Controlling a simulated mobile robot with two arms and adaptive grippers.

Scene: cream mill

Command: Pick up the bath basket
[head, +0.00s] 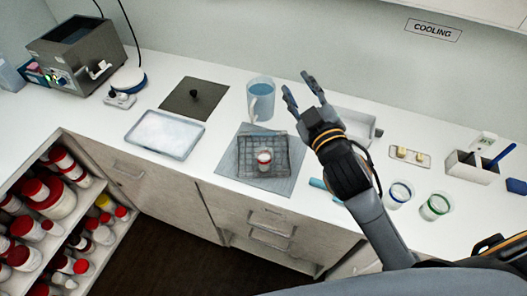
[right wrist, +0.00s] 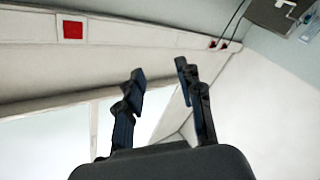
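The bath basket (head: 243,157) is a dark wire basket on a grey mat (head: 228,184) on the white counter. A small white jar with a red band (head: 264,156) is inside it. My right gripper (head: 304,90) is raised to the right of and above the basket, apart from it, fingers pointing up and away. Its fingers are spread with nothing between them, as the right wrist view also shows (right wrist: 160,72). The basket does not show in the right wrist view. My left gripper is not in view.
A blue-tinted jug (head: 261,100) stands behind the basket. A tray of white material (head: 166,134) and a dark plate with a knob (head: 194,98) are to the left. Two small cups (head: 435,206) stand at the right. A metal bath (head: 80,55) is at the back left.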

